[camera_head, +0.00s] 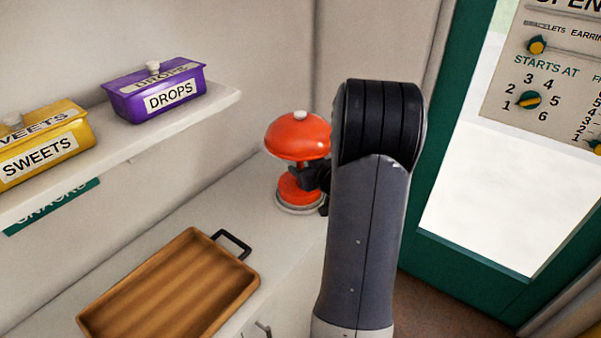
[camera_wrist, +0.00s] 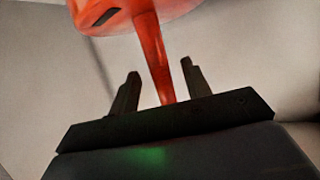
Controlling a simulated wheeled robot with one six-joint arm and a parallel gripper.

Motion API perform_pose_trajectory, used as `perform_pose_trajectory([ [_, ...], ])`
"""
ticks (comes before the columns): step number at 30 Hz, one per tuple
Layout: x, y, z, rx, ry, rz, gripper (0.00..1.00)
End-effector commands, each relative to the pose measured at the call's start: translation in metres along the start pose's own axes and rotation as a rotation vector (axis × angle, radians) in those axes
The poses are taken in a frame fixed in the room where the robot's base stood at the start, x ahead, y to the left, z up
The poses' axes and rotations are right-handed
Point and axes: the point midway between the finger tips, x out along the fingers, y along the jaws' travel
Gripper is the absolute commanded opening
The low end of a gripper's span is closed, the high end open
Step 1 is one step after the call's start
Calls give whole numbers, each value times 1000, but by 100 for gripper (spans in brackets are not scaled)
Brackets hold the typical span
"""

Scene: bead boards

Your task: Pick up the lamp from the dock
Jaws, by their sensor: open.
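The lamp (camera_head: 298,136) is orange-red with a domed shade and a round base, and it stands upright on a pale round dock (camera_head: 299,208) at the far end of the counter. In the wrist view the lamp's stem (camera_wrist: 153,58) runs down between the two fingers of my gripper (camera_wrist: 158,88). The fingers are apart and open, one on each side of the stem, with gaps on both sides. In the head view my gripper (camera_head: 318,178) is beside the lamp's stem, below the shade, and partly hidden by my arm.
A brown wooden tray (camera_head: 170,290) with a black handle lies on the counter (camera_head: 235,215) in front of the lamp. A shelf (camera_head: 215,105) above holds a purple DROPS tin (camera_head: 155,92) and a yellow SWEETS tin (camera_head: 40,150). A green-framed door (camera_head: 470,270) stands at right.

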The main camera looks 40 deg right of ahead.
Motion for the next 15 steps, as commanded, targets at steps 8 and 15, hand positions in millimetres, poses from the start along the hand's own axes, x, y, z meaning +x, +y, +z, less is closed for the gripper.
perform_pose_trajectory([
  [8, 37, -1, -3, 1, -1, -1, 46],
  [15, 39, 0, -3, 1, 0, 0, 46],
])
